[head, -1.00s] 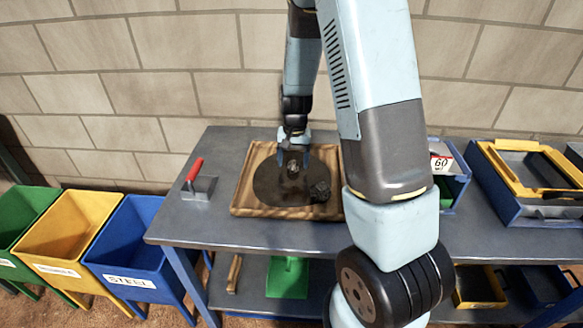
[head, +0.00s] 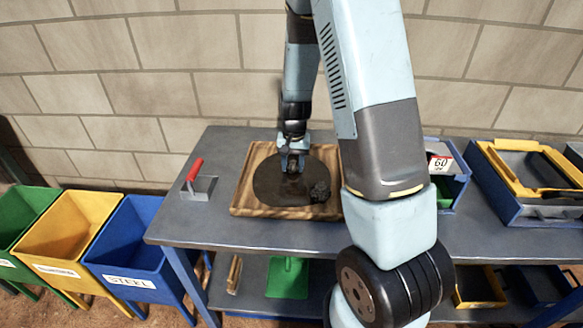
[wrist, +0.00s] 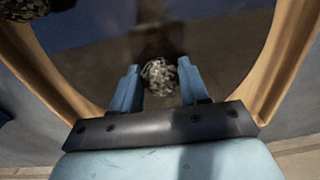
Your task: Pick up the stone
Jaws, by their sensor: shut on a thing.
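My gripper (head: 292,166) points down over the dark round plate in the wooden tray (head: 243,178). In the wrist view, a small speckled grey stone (wrist: 159,77) sits between the two blue fingertips, and the fingers are shut on it. In the head view this stone is small and mostly hidden by the fingers. A second, larger dark stone (head: 320,191) lies on the right part of the plate. It also shows at the upper left of the wrist view (wrist: 24,8). I cannot tell whether the held stone still touches the plate.
A red-handled tool (head: 198,182) lies left of the tray on the grey bench (head: 220,231). A blue box marked 60 (head: 447,178) and a yellow-framed box (head: 525,180) stand to the right. Green, yellow and blue bins (head: 130,245) stand left of the bench.

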